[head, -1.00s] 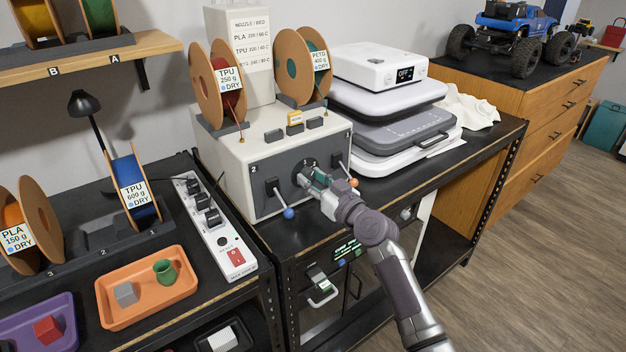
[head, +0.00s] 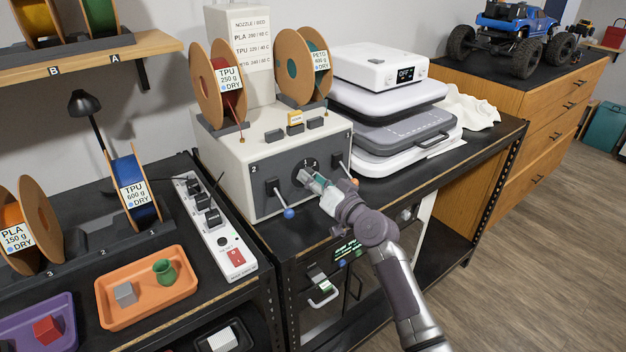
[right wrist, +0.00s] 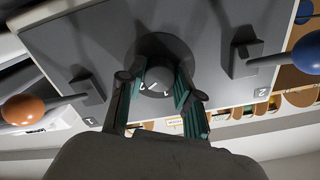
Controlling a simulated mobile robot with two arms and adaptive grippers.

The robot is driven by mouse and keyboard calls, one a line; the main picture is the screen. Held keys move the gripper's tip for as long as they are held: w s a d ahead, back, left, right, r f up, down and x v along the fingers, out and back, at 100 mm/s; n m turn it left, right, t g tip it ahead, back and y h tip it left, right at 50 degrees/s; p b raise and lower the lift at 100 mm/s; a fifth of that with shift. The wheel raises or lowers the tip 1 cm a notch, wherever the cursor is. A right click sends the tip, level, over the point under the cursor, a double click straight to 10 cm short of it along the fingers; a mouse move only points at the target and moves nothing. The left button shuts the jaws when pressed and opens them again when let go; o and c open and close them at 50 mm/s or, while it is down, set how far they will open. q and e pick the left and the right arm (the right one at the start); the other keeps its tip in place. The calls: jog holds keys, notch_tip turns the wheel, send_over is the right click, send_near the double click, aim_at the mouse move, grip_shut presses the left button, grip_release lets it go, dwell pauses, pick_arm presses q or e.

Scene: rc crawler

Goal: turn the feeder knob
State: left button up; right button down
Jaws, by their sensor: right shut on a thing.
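The feeder is a cream box with a dark grey front panel (head: 262,172). Its round dark knob (right wrist: 160,77) sits in the middle of the panel, between two levers. In the head view my right gripper (head: 312,181) is at the knob and hides part of it. In the right wrist view the fingers of my right gripper (right wrist: 158,92) are on both sides of the knob, shut on it. Small white marks show by the knob's centre. My left gripper is not in view.
One lever with a blue ball (head: 289,213) and one with an orange ball (right wrist: 22,109) stick out close on either side of the knob. Filament spools (head: 205,85) stand on top of the feeder. A white stacked machine (head: 375,68) stands to its right.

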dwell(0.5)
jog(key=c, duration=0.8)
grip_release()
jog(key=shift+s+d, duration=0.1)
jog(key=v, duration=1.1)
jog(key=shift+s+d, duration=0.2)
jog(key=shift+s, duration=0.15)
jog(key=shift+f, duration=0.1)
